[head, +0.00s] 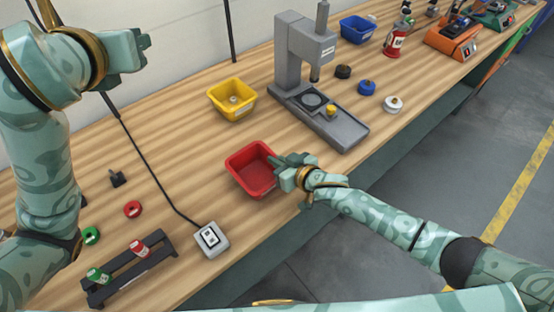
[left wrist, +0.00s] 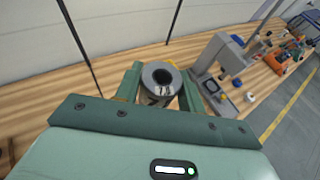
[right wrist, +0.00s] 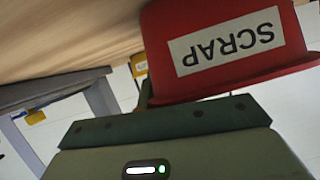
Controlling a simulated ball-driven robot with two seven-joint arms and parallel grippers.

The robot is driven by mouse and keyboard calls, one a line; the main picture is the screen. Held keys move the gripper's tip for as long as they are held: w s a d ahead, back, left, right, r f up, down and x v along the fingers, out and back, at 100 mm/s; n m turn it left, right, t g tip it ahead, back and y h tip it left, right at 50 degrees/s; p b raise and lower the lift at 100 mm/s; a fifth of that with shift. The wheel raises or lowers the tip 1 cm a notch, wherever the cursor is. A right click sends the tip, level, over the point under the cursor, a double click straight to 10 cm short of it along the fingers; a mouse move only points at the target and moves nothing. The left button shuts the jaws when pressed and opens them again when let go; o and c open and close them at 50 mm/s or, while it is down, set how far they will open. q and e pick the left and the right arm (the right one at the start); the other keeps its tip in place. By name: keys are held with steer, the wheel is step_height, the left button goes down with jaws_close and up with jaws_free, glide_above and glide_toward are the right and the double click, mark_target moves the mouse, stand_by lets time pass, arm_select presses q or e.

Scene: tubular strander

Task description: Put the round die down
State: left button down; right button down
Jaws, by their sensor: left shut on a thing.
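The round die (left wrist: 158,77) is a grey metal cylinder with a dark central hole. It shows in the left wrist view between the two fingers of my left gripper (left wrist: 160,82), which is shut on it. In the head view my left gripper (head: 128,50) is high at the upper left, above the bench, and I cannot make out the die there. My right gripper (head: 285,170) is at the right rim of a red bin (head: 250,175). In the right wrist view this bin (right wrist: 235,45) carries a SCRAP label and hides part of the fingers.
A yellow bin (head: 232,101) with a small round part inside stands behind the red one. A grey press (head: 295,60) stands right of it, with several small spools (head: 366,88) beyond. A black rack (head: 130,270) and grey switch box (head: 211,240) are at front left.

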steer(key=shift+f, duration=0.1)
stand_by(0.5)
steer(key=shift+s, duration=0.1)
arm_select(q)
steer(key=d+f, duration=0.8)
steer(key=f, duration=0.3)
steer(key=d+f, duration=0.7)
steer(key=f, duration=0.4)
step_height(320, 180, down, 10)
steer(key=shift+w+d+r, duration=0.2)
steer(key=shift+w, duration=0.05)
steer(key=shift+f, duration=0.1)
steer(key=shift+f, duration=0.35)
steer(key=shift+f, duration=0.15)
